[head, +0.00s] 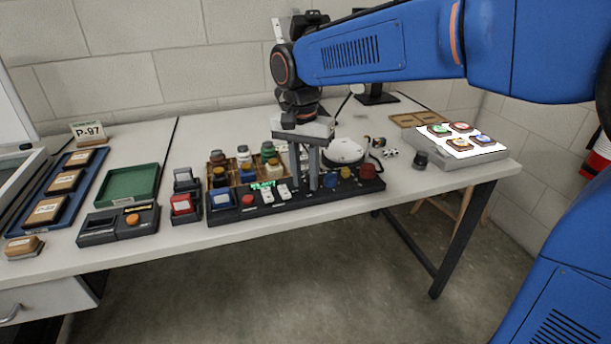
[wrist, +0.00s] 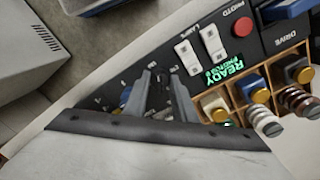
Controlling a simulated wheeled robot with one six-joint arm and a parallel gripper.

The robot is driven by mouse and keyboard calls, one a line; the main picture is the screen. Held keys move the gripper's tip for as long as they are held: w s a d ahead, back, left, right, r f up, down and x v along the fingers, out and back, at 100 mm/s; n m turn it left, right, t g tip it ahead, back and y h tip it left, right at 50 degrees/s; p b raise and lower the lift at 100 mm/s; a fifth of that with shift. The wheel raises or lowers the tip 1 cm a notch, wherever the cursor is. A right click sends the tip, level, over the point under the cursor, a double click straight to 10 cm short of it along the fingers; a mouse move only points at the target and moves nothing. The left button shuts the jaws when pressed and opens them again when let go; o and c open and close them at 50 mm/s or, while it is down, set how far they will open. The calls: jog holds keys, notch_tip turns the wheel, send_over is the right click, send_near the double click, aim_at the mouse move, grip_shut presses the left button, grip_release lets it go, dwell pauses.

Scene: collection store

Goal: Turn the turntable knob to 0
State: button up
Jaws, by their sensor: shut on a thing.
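The black control panel (head: 285,206) lies along the table's front edge. My gripper (head: 304,184) points down at the panel, between the white switches and the blue knob (head: 330,180). In the wrist view, my gripper (wrist: 162,82) has its fingers on either side of a small dark knob, mostly hidden between them. Small pale scale marks show on the panel around the fingertips, too small to read for certain. The knob's pointer is not clear. The white round turntable (head: 344,151) stands behind the panel.
A yellow knob (head: 346,172) and red button (head: 367,172) sit right of my gripper. Two white switches (wrist: 200,50) and a green "READY" display (wrist: 222,66) are close by. A lit light box (head: 465,148) is at right.

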jog(key=n, duration=0.5)
jog(key=shift+n, duration=0.3)
jog(key=n, duration=0.9)
jog(key=shift+s+n+t, duration=0.1)
jog(key=shift+n+t, duration=0.2)
jog(key=shift+n, duration=0.1)
jog(key=n, duration=0.5)
jog(key=shift+y, duration=0.3)
jog(key=n, duration=0.6)
jog(key=shift+d, duration=0.1)
jog(key=n, duration=1)
jog(key=shift+n+y, duration=0.3)
jog(key=shift+n, duration=0.1)
jog(key=n, duration=0.4)
jog(key=shift+n, duration=0.3)
